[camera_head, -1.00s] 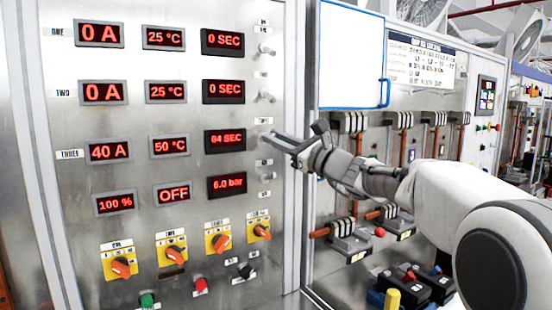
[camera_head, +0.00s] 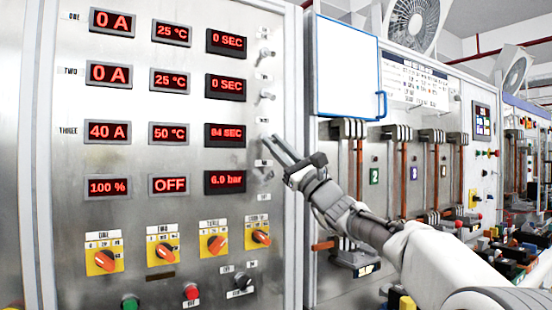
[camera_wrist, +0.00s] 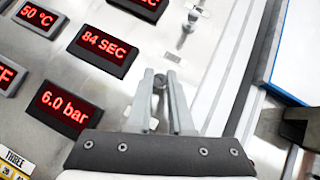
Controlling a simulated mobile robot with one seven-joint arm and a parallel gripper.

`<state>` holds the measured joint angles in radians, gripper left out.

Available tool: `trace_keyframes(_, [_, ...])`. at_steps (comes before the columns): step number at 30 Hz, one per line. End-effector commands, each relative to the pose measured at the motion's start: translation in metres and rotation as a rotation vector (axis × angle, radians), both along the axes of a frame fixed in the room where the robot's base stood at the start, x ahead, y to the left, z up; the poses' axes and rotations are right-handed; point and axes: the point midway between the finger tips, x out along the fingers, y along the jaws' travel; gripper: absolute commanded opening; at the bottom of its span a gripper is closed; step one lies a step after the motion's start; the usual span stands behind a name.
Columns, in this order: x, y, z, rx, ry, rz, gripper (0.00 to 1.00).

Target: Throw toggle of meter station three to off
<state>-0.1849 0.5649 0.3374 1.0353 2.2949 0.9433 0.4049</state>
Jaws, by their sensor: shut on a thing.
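The panel (camera_head: 70,190) has rows of red displays, with a column of small metal toggles on their right. Row three reads 40 A, 50 °C and 84 SEC (camera_head: 224,135); the 84 SEC display also shows in the wrist view (camera_wrist: 105,45). My gripper (camera_head: 268,144) is at the right end of that row, its fingers pointing at the panel. In the wrist view my gripper (camera_wrist: 160,80) has its fingertips closed around the station three toggle (camera_wrist: 159,82). In the head view the fingers hide this toggle, and its exact tilt is unclear.
The row two toggle (camera_head: 266,96) stands just above, and another toggle (camera_head: 264,175) just below beside the 6.0 bar display (camera_head: 225,182). Orange rotary knobs (camera_head: 216,244) sit lower. A blue-edged white board (camera_head: 346,68) is to the right.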

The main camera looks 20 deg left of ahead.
Motion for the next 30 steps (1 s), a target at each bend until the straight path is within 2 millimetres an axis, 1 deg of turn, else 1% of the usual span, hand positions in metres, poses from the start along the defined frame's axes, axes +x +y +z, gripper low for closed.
trace_keyframes(1, [0.0020, -0.0012, -0.0060, 0.021, -0.014, -0.002, 0.00])
trace_keyframes(12, [0.0036, 0.0013, -0.0083, 0.119, -0.098, -0.001, 0.00])
trace_keyframes(29, [0.0035, 0.0018, -0.0071, 0.138, -0.116, -0.001, 0.00])
trace_keyframes(30, [0.0036, 0.0018, -0.0072, 0.138, -0.116, -0.001, 0.26])
